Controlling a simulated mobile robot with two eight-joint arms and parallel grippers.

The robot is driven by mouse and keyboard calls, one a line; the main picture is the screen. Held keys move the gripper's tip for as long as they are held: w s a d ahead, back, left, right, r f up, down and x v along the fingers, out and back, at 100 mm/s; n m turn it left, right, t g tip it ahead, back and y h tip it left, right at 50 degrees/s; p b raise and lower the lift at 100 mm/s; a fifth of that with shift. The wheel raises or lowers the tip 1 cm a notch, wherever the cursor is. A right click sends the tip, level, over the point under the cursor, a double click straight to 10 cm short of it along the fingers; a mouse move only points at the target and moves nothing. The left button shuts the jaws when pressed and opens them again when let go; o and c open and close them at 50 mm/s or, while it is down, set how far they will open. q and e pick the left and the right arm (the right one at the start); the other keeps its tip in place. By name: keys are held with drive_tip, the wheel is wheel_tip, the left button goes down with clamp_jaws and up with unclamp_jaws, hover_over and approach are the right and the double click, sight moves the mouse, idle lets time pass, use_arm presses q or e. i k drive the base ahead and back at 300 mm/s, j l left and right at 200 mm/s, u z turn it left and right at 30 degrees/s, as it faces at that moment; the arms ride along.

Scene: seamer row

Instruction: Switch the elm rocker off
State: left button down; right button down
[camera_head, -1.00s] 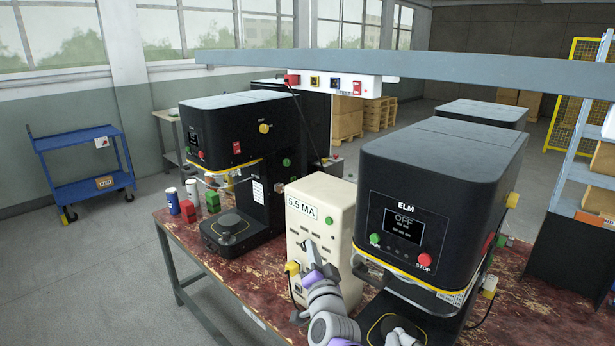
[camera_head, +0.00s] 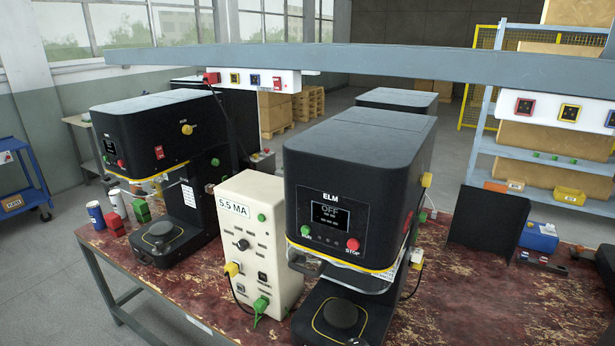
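The black machine labelled ELM (camera_head: 345,165) stands on the worn red bench. Its screen (camera_head: 327,215) reads OFF. A green button (camera_head: 305,231) and a red STOP button (camera_head: 352,244) sit below the screen. A red control (camera_head: 407,224), seen edge-on on its right side, may be the elm rocker; its position cannot be read. A yellow knob (camera_head: 426,180) is above it. Neither gripper shows clearly.
A beige 5.5 MA box (camera_head: 250,215) with a knob and plugs stands left of ELM. Another black machine (camera_head: 150,120) with a red rocker (camera_head: 159,153) stands farther left. A grey beam (camera_head: 330,58) crosses above. A black panel (camera_head: 484,217) and blue bin (camera_head: 538,237) are at right.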

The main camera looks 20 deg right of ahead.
sight(409, 222)
drive_tip(key=k+l+z, duration=0.1)
drive_tip(key=z, duration=0.4)
drive_tip(key=l+z, duration=0.25)
drive_tip(key=z, duration=0.25)
